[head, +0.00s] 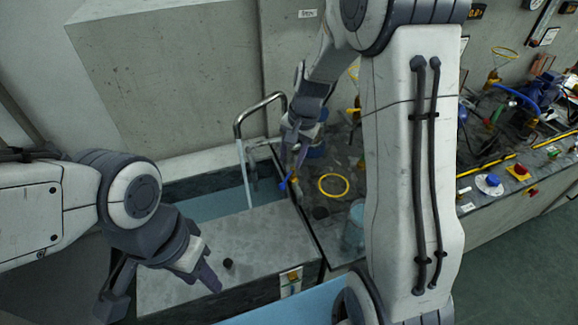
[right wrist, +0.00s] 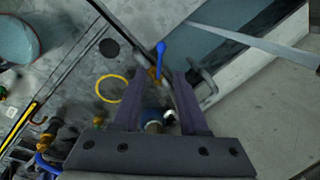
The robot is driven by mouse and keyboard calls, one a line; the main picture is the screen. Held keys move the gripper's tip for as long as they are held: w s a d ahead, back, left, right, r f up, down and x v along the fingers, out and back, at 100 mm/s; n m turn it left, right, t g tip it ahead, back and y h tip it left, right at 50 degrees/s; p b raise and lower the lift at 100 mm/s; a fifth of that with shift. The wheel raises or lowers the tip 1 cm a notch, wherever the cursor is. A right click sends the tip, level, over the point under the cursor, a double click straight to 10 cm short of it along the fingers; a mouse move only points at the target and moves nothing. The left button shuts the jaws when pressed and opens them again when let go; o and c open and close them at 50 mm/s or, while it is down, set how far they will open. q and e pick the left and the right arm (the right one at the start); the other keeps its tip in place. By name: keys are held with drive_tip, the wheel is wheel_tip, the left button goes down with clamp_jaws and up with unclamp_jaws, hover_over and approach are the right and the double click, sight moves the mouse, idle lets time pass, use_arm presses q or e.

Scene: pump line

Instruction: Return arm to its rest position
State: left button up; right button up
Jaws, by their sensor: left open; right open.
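My right arm reaches in from the top of the head view, and its long white link covers the middle of the bench. My right gripper (head: 293,160) points down over the bench beside the basin. In the right wrist view, the right gripper (right wrist: 160,76) is open, with its two dark fingers apart. A blue lever (right wrist: 160,58) on a brass fitting shows between and beyond the fingertips; whether they touch it I cannot tell. The lever also shows in the head view (head: 285,183). My left gripper (head: 165,286) is open and empty at the lower left, low over a grey surface.
A water basin (head: 207,206) with a bent metal pipe (head: 240,122) lies left of the right gripper. A yellow ring (head: 347,185) lies on the bench. Floor at far right is clear.

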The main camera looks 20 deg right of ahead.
drive_tip(key=shift+r, duration=0.3)
drive_tip(key=s+a+r+n, duration=0.4)
drive_tip(key=s+a+n, duration=0.15)
drive_tip(key=a, duration=0.35)
drive_tip(key=s+a+n, duration=0.2)
drive_tip(key=s+n, duration=0.1)
drive_tip(key=s, duration=0.4)
drive_tip(key=s+a+r+n+g, duration=0.1)
drive_tip(key=s+a+n, duration=0.1)
drive_tip(key=s+n, duration=0.2)
drive_tip(key=s+a+r+n, duration=0.1)
drive_tip(key=s+n, duration=0.3)
drive_tip(key=s, duration=0.6)
drive_tip(key=shift+a+r+g+h, duration=0.2)
drive_tip(key=shift+a+g+h, duration=0.1)
drive_tip(key=shift+a, duration=0.5)
idle(3.9)
